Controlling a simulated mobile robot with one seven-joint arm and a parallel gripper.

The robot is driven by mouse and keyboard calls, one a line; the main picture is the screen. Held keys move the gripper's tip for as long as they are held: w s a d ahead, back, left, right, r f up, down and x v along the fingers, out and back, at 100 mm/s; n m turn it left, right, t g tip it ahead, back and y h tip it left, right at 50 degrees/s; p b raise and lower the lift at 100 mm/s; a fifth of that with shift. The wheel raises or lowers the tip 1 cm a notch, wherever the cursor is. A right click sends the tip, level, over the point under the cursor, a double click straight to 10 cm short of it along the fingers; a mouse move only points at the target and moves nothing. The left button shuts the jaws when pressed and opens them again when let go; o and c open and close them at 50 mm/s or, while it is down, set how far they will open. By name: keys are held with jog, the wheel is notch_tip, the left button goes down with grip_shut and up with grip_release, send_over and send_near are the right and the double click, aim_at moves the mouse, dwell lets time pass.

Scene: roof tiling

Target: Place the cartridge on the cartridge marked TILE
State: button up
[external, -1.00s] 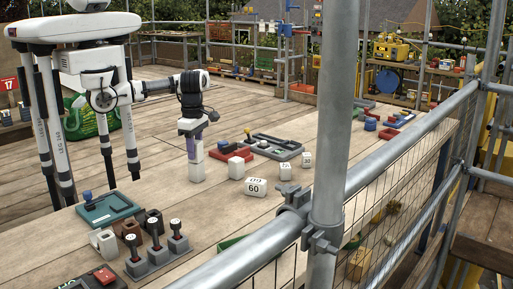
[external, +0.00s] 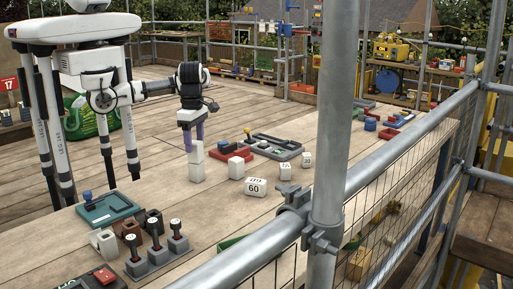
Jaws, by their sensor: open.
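A white block (external: 196,151) stands upright on top of another white block (external: 196,173) on the table, forming a short column. These look like the cartridges, but I cannot read a TILE mark on either. My gripper (external: 194,144) points down just over the column, with its purple fingers parted. The fingertips are at the upper block's top; I cannot tell whether they still touch it. The lower block's underside is hidden against the table.
White blocks with numbers, one reading 60 (external: 255,187), lie to the right. A green tray (external: 108,209) and joystick-like pieces (external: 156,250) are in front. Scaffold pipes cross the foreground.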

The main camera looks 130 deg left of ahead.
aim_at(195, 142)
notch_tip(195, 142, up, 9)
jog(key=shift+r+b, duration=0.2)
jog(key=shift+b, duration=0.1)
